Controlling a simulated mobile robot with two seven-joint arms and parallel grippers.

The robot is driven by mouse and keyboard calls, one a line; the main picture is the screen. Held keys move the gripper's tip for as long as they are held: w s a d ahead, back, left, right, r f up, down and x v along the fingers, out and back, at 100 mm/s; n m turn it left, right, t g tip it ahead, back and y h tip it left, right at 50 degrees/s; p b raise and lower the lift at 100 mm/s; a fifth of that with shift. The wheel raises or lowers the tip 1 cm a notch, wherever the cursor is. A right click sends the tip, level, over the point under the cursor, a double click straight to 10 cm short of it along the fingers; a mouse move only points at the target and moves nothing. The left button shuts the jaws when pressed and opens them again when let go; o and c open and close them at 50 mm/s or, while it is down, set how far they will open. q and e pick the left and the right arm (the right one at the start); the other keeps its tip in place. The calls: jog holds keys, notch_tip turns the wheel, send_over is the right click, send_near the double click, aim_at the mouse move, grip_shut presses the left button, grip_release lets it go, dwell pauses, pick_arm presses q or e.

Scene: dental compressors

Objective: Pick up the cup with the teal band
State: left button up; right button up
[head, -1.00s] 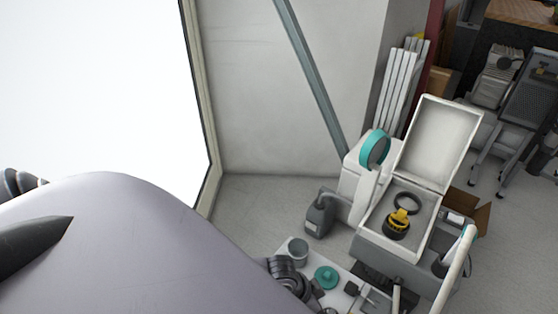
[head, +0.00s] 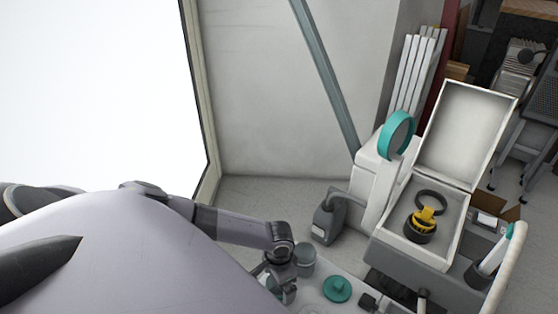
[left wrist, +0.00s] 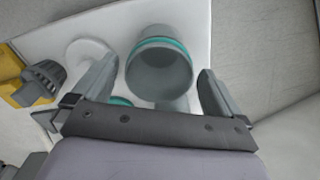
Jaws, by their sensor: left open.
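The grey cup with the teal band (left wrist: 160,72) shows in the left wrist view, its open mouth facing the camera and the band just below its rim. My left gripper (left wrist: 158,80) is open, with one finger to each side of the cup and a visible gap at both sides. In the head view my left gripper (head: 272,276) is over the near left end of the white tabletop, partly hiding a greyish-teal object (head: 286,293) under it. A plain-looking grey cup (head: 304,260) stands just right of it. I cannot tell which of these is the banded cup. My right gripper is not in view.
A teal lid (head: 337,288) lies right of the grey cup. An open white case (head: 462,135) holds a yellow and black item (head: 424,222).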

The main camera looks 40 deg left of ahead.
pick_arm(q)
jog(key=shift+f+b, duration=0.6)
jog(key=shift+f, duration=0.95)
jog(key=c, duration=1)
jog(key=shift+r, duration=0.1)
